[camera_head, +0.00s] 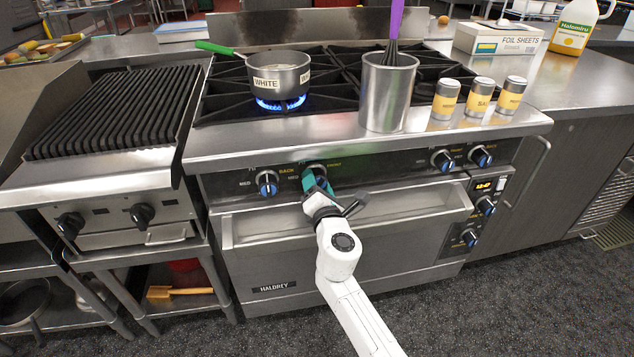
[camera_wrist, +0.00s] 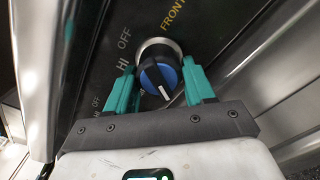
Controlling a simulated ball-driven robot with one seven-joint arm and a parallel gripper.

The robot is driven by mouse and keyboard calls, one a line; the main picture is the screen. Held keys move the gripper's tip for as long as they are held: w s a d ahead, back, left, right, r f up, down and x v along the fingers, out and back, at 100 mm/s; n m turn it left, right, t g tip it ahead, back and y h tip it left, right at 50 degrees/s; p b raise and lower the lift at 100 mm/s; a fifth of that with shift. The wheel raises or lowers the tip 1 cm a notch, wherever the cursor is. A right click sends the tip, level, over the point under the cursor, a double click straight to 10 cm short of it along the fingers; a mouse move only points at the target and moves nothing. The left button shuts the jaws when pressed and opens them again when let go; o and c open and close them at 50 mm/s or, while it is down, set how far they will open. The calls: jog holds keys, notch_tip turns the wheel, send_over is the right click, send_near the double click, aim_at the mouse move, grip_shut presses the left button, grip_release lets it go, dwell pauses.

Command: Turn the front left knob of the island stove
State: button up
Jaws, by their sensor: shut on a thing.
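The island stove (camera_head: 350,205) stands in front of me with a row of black and blue knobs on its front panel. The front left knob (camera_head: 313,168) is the second from the left, beside a "FRONT" label. In the wrist view, that knob (camera_wrist: 152,66) sits between the two teal fingers of my gripper (camera_wrist: 160,88), which is shut on it. Its white pointer line points down and slightly right there, and "HI" and "OFF" marks show to its left. In the head view, my gripper (camera_head: 318,183) partly covers the knob.
A back left knob (camera_head: 267,183) is close to the left. A pot (camera_head: 277,80) stands over a lit blue flame (camera_head: 281,103). A metal canister (camera_head: 388,95) and shakers (camera_head: 480,97) stand on the stove top. The oven handle ledge (camera_head: 400,210) runs below my gripper.

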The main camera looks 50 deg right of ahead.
jog(key=shift+f+n, duration=0.2)
jog(key=shift+n, duration=0.9)
jog(key=o, duration=1)
jog(key=shift+r, duration=0.1)
jog(key=shift+c, duration=0.2)
jog(key=v, duration=1.1)
jog(key=shift+p, duration=0.4)
jog(key=shift+w, duration=0.1)
